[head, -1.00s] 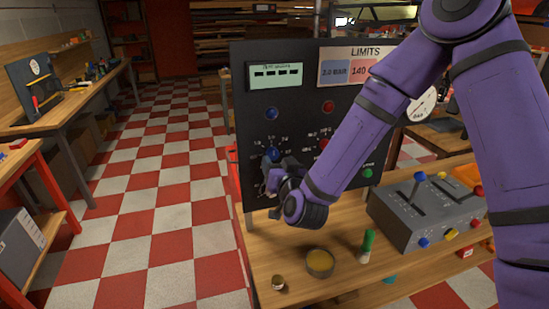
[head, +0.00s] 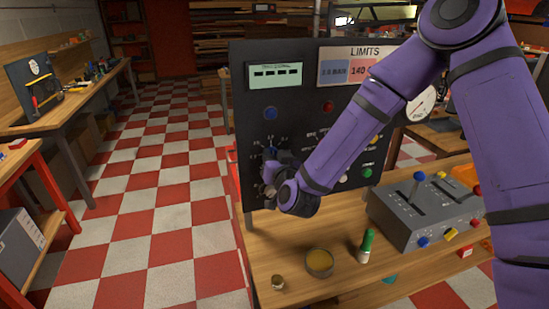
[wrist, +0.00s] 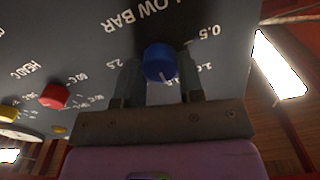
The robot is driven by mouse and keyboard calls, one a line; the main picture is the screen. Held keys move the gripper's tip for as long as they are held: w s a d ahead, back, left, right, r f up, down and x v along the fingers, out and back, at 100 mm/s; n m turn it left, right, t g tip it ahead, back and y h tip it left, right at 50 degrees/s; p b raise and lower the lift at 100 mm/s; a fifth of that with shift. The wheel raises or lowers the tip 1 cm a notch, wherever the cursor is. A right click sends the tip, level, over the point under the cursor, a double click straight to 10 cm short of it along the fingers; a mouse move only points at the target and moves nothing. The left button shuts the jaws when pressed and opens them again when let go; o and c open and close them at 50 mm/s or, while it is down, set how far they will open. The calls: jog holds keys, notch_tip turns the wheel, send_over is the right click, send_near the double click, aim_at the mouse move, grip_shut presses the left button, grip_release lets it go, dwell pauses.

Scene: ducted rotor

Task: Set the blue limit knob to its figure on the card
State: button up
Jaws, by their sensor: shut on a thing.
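The blue limit knob (wrist: 158,62) is on the dark panel, under the lettering "LOW BAR" in the wrist view. Its white pointer line aims down and slightly right in that view; figures 0.5, 1.0 and 2.5 show around it, and others are hidden. My gripper (wrist: 157,85) has a finger on each side of the knob and is shut on it. In the head view my gripper (head: 270,175) is at the panel and hides the knob. The card (head: 347,68) at the panel's top right has a blue field reading about 2.0 BAR and a red one reading 140.
A red knob (wrist: 54,96) and a yellow knob (wrist: 9,113) lie left in the wrist view. On the bench below are a round tin (head: 320,262), a green-capped bottle (head: 366,246) and a grey lever box (head: 425,212). The checkered floor at left is clear.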

jog(key=shift+m, duration=4.9)
jog(key=o, duration=0.9)
jog(key=shift+s, duration=0.1)
jog(key=v, duration=1)
jog(key=shift+s+d, duration=0.1)
jog(key=shift+s, duration=0.2)
